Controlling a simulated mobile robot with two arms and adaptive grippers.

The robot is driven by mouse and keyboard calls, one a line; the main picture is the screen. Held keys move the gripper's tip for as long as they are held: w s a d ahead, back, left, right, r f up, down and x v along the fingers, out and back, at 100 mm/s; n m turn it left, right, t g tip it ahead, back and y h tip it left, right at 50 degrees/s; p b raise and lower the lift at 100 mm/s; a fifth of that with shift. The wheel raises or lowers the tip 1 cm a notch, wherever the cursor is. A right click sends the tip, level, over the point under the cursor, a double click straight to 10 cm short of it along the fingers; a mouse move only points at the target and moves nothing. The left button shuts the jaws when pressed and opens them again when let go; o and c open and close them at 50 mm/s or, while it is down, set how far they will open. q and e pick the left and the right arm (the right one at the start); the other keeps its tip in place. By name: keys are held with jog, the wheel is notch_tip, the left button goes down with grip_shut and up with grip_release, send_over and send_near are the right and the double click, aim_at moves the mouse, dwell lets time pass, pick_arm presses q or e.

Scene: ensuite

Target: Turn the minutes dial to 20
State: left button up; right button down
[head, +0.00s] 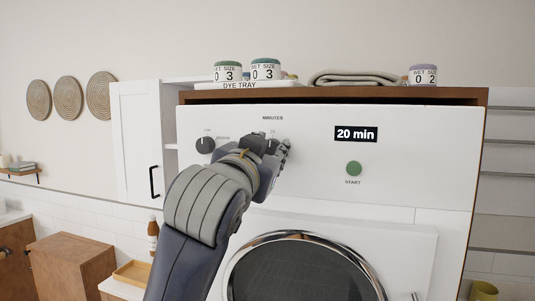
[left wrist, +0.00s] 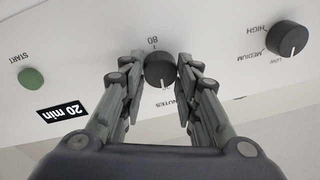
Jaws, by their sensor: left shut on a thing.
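The minutes dial (left wrist: 159,71) is a dark round knob on the white machine panel, under the label MINUTES. In the left wrist view, which is turned over, its pale mark faces the MINUTES label, and 80 is printed on the opposite side. My left gripper (head: 278,149) is shut on the dial, with one finger on each side; the fingers also show in the left wrist view (left wrist: 161,62). In the head view the gripper hides most of the dial. The display (head: 356,134) reads 20 min. My right gripper is not in view.
A second dark dial (head: 205,146), marked LOW, MEDIUM and HIGH, is left of the gripper. A green START button (head: 354,169) is to the right, above the round door (head: 304,270). Labelled jars (head: 265,70) and a folded cloth (head: 355,78) stand on top.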

pick_arm(q)
jog(key=shift+f+n, duration=0.1)
jog(key=shift+n, duration=0.6)
jog(key=o, duration=1.1)
jog(key=shift+c, duration=0.2)
jog(key=r+v, duration=0.1)
jog(key=v, duration=1.1)
jog(key=shift+f, duration=0.45)
jog(key=shift+d, duration=0.1)
